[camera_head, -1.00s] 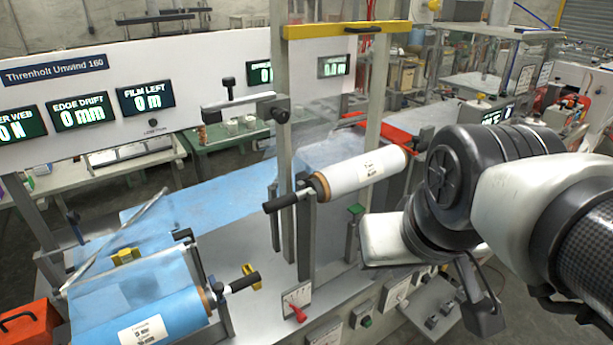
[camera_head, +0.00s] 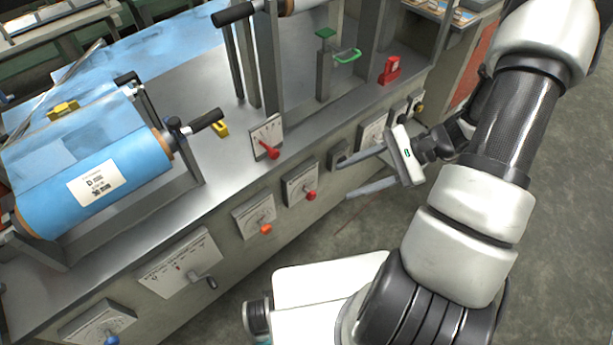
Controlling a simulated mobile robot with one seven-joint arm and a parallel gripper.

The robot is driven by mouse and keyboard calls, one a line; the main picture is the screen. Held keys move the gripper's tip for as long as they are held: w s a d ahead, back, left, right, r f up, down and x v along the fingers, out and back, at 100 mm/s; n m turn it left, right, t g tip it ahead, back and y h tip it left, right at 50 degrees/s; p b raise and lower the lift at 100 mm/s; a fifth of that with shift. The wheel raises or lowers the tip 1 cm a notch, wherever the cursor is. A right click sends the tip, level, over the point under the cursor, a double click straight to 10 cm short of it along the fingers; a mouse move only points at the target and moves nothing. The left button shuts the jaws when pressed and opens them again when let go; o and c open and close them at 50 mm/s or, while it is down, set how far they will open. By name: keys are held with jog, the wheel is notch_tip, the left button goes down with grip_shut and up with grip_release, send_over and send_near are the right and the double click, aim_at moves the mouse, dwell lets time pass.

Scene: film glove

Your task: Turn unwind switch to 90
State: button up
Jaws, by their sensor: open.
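The front panel of the machine carries several switch plates, and their lettering is too small to read, so I cannot tell which is the unwind switch. One plate has a red knob (camera_head: 310,195), another an orange knob (camera_head: 265,228). A wide plate (camera_head: 180,263) with a scale has a dark lever (camera_head: 211,283), and a blue knob (camera_head: 111,340) is at the bottom left. A red lever (camera_head: 268,151) sits on an upright plate on the deck. My gripper (camera_head: 343,181) is open and empty in front of the panel, right of the red knob, fingers pointing left.
A blue film roll (camera_head: 80,175) with a black handle lies on the deck at left. A green-handled clamp (camera_head: 346,56) and a red block (camera_head: 390,70) stand at the deck's right. More small switches (camera_head: 373,130) are behind my gripper.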

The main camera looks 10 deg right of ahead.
notch_tip(320, 180, down, 16)
jog(key=w+d+m+t+y+b, duration=0.1)
jog(key=d+m+t+y+b, duration=0.1)
jog(key=m+t+b, duration=0.35)
jog(key=m+t+h+b, duration=0.3)
jog(key=m+t+h, duration=0.2)
jog(key=m+t, duration=0.6)
send_near(313, 198)
jog(key=shift+m+g, duration=0.75)
jog(key=shift+g, duration=0.2)
jog(key=x, duration=0.3)
jog(key=r+x, duration=0.1)
jog(key=x, duration=0.6)
jog(key=shift+w+d+r, duration=0.1)
jog(key=shift+w+r, duration=0.2)
jog(key=shift+w, duration=0.05)
jog(key=c, duration=1.1)
jog(key=shift+o, duration=0.3)
